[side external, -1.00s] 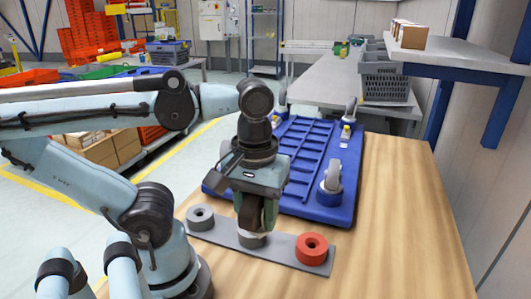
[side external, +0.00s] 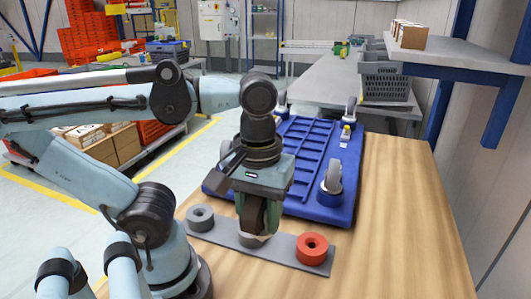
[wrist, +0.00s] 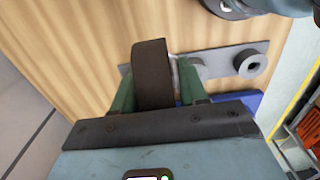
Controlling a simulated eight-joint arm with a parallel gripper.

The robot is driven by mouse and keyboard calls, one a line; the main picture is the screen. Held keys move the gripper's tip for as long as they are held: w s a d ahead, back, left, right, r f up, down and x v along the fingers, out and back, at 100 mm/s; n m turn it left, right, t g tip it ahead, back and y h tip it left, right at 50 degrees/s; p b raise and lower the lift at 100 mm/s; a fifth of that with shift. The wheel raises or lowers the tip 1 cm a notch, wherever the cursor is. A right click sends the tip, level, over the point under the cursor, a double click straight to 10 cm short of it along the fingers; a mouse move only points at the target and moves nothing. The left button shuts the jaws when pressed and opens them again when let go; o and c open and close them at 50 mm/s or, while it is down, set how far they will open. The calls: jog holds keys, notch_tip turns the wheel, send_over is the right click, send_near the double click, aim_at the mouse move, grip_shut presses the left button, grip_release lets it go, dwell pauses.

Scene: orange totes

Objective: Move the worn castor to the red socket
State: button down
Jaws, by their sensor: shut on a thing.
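My gripper (side external: 257,212) is shut on the worn castor (side external: 253,218), whose dark wheel shows between the fingers, pointing down. In the wrist view the dark wheel (wrist: 152,75) sits between the green fingers, with a pale part along its right side. The castor is over the middle of the grey strip (side external: 283,246), in front of or at the middle grey socket (side external: 251,241); I cannot tell whether they touch. The red socket (side external: 312,248) is at the strip's right end, right of the castor, and looks empty. It does not show in the wrist view.
Another grey socket (side external: 200,217) is at the strip's left end. A blue dolly (side external: 300,165) lies behind the strip, with a pale-wheeled castor (side external: 333,178) on its near right corner. The wooden table (side external: 400,220) is clear to the right.

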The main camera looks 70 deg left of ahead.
jog(key=w+a+f, duration=0.1)
jog(key=w+f, duration=0.1)
jog(key=w, duration=1)
jog(key=shift+w+a+f, duration=0.1)
jog(key=shift+f, duration=1.15)
jog(key=shift+w+a+f, duration=0.1)
jog(key=shift+f, duration=1.15)
jog(key=shift+f, duration=1.95)
jog(key=c, duration=0.5)
grip_release()
jog(key=shift+r, duration=6.05)
jog(key=shift+f, duration=0.15)
